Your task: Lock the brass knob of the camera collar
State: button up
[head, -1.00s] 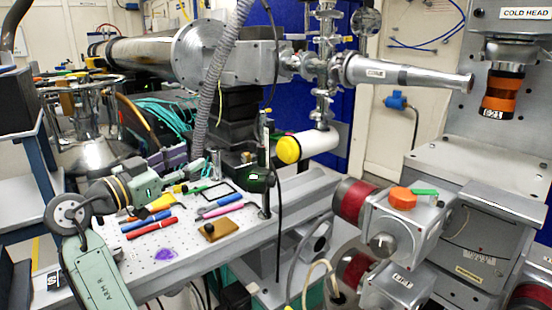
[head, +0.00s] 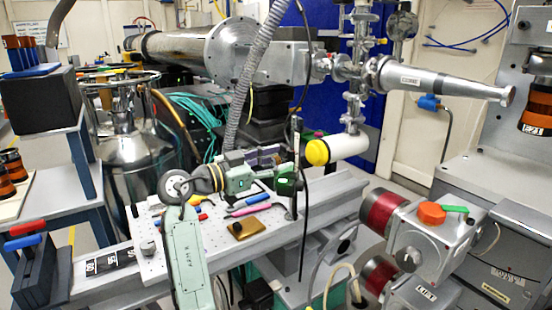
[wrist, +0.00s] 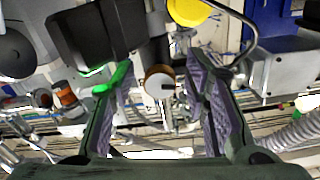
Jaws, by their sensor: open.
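In the wrist view a round brass-rimmed knob (wrist: 160,80) with a pale face and a dark slot shows between the fingers of my gripper (wrist: 154,68). My gripper is open; a gap shows on both sides of the knob, and I cannot tell the depth between them. A black camera-like box (wrist: 95,40) is above and left of the knob, with a bright green part (wrist: 113,78) by the left finger. In the head view my gripper (head: 274,160) is beside the dark upright post (head: 296,165) with a green-lit part (head: 285,184). The knob and collar cannot be made out there.
A white cylinder with a yellow cap (head: 317,152) is close behind the post. Pens and a brown block (head: 245,229) lie on the perforated plate (head: 150,263) below my arm. A motor housing with an orange knob (head: 432,213) stands to the right.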

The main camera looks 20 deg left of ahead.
jog(key=shift+c, duration=0.4)
grip_shut()
